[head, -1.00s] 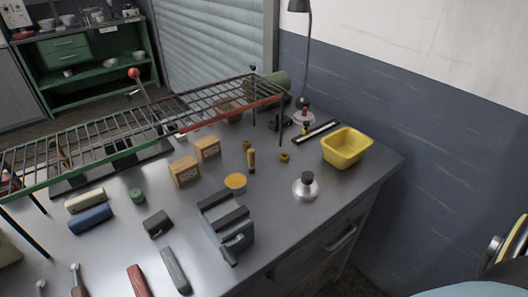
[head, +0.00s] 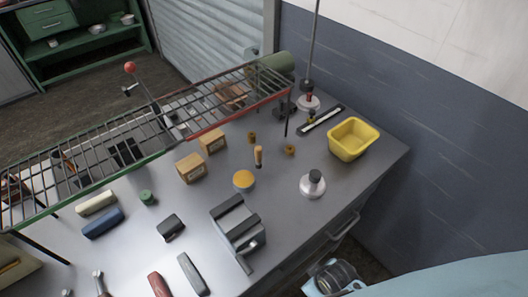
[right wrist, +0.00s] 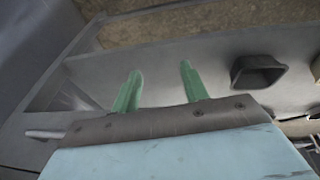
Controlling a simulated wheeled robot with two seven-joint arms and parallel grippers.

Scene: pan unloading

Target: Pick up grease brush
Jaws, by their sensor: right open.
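A short upright piece with a wooden handle (head: 258,157) stands on the grey bench between the orange-topped tin (head: 243,180) and a small brass ring (head: 289,150). It may be the grease brush, but its lower end is too small to make out. My right gripper (right wrist: 158,68) shows in the right wrist view with its two green fingers apart and nothing between them. My light-blue right arm enters the head view at the bottom right, beyond the bench's front edge and away from the wooden-handled piece. My left gripper is not in view.
A wire rack (head: 160,125) spans the back of the bench. A yellow bin (head: 353,139), a silver can with dark cap (head: 313,184), a grey vise (head: 238,226) and two cardboard boxes (head: 191,168) stand around. The bench front has a drawer handle (head: 345,228).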

